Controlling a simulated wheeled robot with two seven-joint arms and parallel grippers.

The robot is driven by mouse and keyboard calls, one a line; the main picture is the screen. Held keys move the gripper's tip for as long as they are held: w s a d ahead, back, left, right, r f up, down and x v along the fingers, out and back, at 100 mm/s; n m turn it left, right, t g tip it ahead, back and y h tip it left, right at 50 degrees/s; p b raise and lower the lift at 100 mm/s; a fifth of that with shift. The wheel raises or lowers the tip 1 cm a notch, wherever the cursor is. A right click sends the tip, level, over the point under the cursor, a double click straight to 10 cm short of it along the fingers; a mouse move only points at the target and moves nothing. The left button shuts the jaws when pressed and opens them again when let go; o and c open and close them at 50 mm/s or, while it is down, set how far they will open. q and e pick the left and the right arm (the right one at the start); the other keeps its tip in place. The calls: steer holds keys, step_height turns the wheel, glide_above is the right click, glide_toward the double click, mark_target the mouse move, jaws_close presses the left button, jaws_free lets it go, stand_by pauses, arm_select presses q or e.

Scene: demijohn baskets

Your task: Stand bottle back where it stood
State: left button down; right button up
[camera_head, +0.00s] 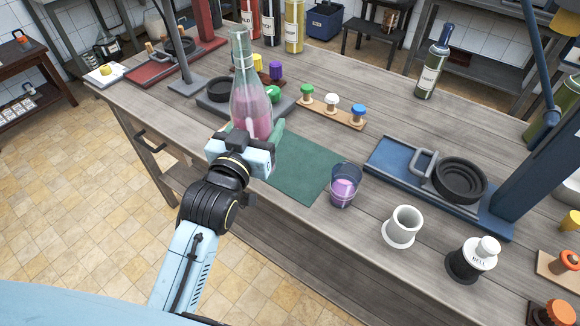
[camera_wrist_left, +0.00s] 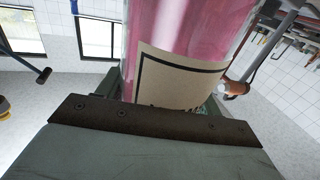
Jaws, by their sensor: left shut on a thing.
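A clear glass bottle (camera_head: 250,100) with pink liquid stands out above the left part of the wooden table in the head view. My left gripper (camera_head: 262,140) is shut on the bottle near its lower part. In the left wrist view the bottle (camera_wrist_left: 190,50) fills the upper middle, with a cream label facing the camera and the gripper's pads around its sides. The bottle looks about upright, and I cannot tell whether its base touches the table. A green mat (camera_head: 300,172) lies just right of the gripper. My right gripper is not in view.
A purple-filled glass (camera_head: 343,186) stands at the mat's right end. A board with coloured stoppers (camera_head: 331,106) lies behind the mat. A blue-based stand (camera_head: 400,160), a white cup (camera_head: 402,226) and a black-and-white bell-like jar (camera_head: 471,259) are to the right.

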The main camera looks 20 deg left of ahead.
arm_select(q)
steer(key=w+d+r+b, duration=0.3)
steer(key=w, duration=0.6)
step_height(320, 180, down, 10)
steer(key=b, duration=0.2)
steer(key=shift+s+r+m+h, duration=0.2)
steer(key=shift+r+m+h, duration=0.05)
steer(key=shift+m+h, duration=0.05)
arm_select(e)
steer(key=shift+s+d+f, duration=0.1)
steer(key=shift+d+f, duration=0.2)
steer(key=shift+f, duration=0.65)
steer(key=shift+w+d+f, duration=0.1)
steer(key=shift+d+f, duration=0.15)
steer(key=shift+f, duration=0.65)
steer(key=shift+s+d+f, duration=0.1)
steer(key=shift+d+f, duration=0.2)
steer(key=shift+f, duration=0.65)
arm_select(q)
steer(key=shift+f, duration=0.2)
steer(key=c, duration=0.6)
jaws_free()
steer(key=shift+a+f, duration=0.1)
steer(key=shift+f, duration=0.1)
steer(key=o, duration=0.3)
steer(key=shift+s, duration=0.1)
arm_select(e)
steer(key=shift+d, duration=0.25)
